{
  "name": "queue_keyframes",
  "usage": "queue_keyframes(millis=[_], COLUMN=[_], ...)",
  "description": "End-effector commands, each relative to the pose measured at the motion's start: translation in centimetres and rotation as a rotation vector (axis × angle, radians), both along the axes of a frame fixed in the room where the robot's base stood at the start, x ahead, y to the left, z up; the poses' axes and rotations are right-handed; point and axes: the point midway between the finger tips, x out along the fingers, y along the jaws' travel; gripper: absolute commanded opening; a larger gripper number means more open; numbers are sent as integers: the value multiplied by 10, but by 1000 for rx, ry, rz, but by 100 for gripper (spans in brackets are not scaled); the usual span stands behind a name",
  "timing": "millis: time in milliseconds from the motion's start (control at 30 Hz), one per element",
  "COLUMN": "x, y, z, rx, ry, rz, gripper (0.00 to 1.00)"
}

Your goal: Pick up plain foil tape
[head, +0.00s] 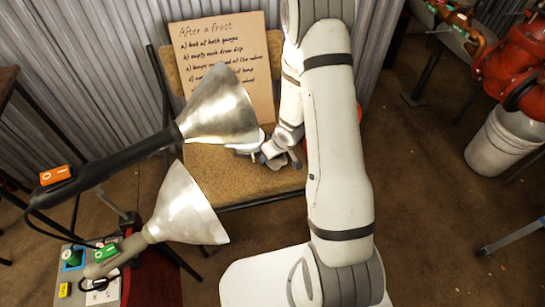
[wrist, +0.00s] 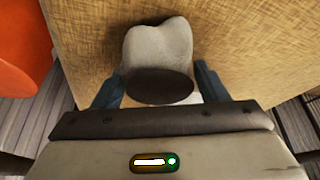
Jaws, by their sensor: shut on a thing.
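My gripper (head: 270,153) is low over the woven chair seat (head: 222,187) in the head view. In the wrist view my gripper (wrist: 160,88) has its two dark blue fingers on either side of a pale grey, lobed thing (wrist: 158,42) with a dark oval end, and is shut on it. A small white patch shows beside the dark end, near the right finger. I cannot make out a roll shape or a label, so I cannot tell for sure that the held thing is the plain foil tape.
Two metal lamp shades, upper (head: 222,108) and lower (head: 185,208), stand close left of my gripper. A handwritten board (head: 182,38) leans at the seat's back. A white bucket (head: 500,142) and red pipework (head: 515,65) are at the right. Brown floor (head: 430,190) right of my arm is open.

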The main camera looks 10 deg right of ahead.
Motion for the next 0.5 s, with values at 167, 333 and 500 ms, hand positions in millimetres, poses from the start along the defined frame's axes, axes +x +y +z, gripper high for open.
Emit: queue_keyframes(millis=[167, 333, 500], x=[0, 0, 0], y=[0, 0, -1], z=[0, 0, 4], rx=[0, 0, 0], ry=[0, 0, 0], rz=[0, -1, -1], gripper=[46, 44, 44])
